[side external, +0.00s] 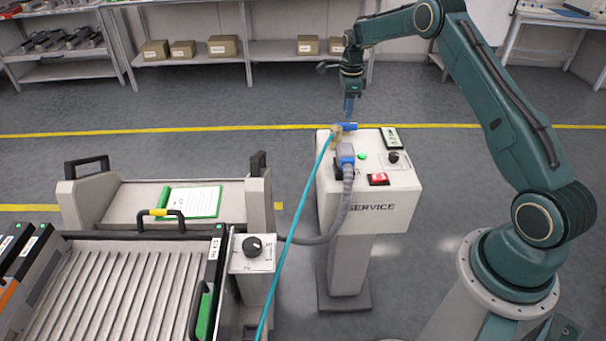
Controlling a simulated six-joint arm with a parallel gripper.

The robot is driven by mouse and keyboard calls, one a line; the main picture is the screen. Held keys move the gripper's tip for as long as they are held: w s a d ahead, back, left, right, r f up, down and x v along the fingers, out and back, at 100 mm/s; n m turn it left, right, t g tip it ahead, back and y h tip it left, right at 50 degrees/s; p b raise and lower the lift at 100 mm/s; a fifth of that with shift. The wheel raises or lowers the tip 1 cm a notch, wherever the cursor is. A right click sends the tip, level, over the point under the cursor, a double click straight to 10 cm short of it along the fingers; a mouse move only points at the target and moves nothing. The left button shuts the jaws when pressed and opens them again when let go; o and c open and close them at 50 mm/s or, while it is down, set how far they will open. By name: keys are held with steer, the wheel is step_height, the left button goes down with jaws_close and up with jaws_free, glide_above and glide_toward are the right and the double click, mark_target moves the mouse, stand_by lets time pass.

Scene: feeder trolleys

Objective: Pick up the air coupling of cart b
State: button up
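What looks like the air coupling (346,126), a small blue piece with a brass-coloured part (336,133), is at the back edge of the white SERVICE pedestal (340,190). A teal hose (292,233) runs from it down to the front. My gripper (349,112) points down just above the coupling, with blue fingers. The fingers are too small to show a gap, and I cannot tell whether they touch the coupling. No label naming cart b can be read.
A blue plug (345,155) on a grey cable (345,190) sits close in front of the coupling. The pedestal top has a red switch (378,179), a green button (362,156) and a black knob (393,157). A ribbed trolley (120,290) stands at left. Floor behind the pedestal is clear.

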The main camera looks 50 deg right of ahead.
steer(key=o, duration=0.5)
steer(key=n, duration=0.2)
steer(key=r+n, duration=0.1)
steer(key=n, duration=0.1)
steer(key=shift+s, duration=0.1)
steer(key=n, duration=0.5)
steer(key=shift+s+a+r+t+y, duration=0.15)
steer(key=shift+r+t+y, duration=0.15)
steer(key=shift+r+y, duration=0.1)
steer(key=s+r+n+y, duration=0.1)
steer(key=r+n, duration=0.1)
steer(key=n, duration=0.8)
steer(key=s+a+r+n+t+y, duration=0.1)
steer(key=r+n, duration=0.2)
steer(key=n, duration=0.7)
steer(key=s+a+r+n+y, duration=0.1)
steer(key=r+n, duration=0.1)
steer(key=n, duration=0.7)
steer(key=shift+s+a+r+n+t, duration=0.2)
steer(key=shift+s+a+n+t, duration=0.05)
steer(key=shift+s+n+t, duration=0.15)
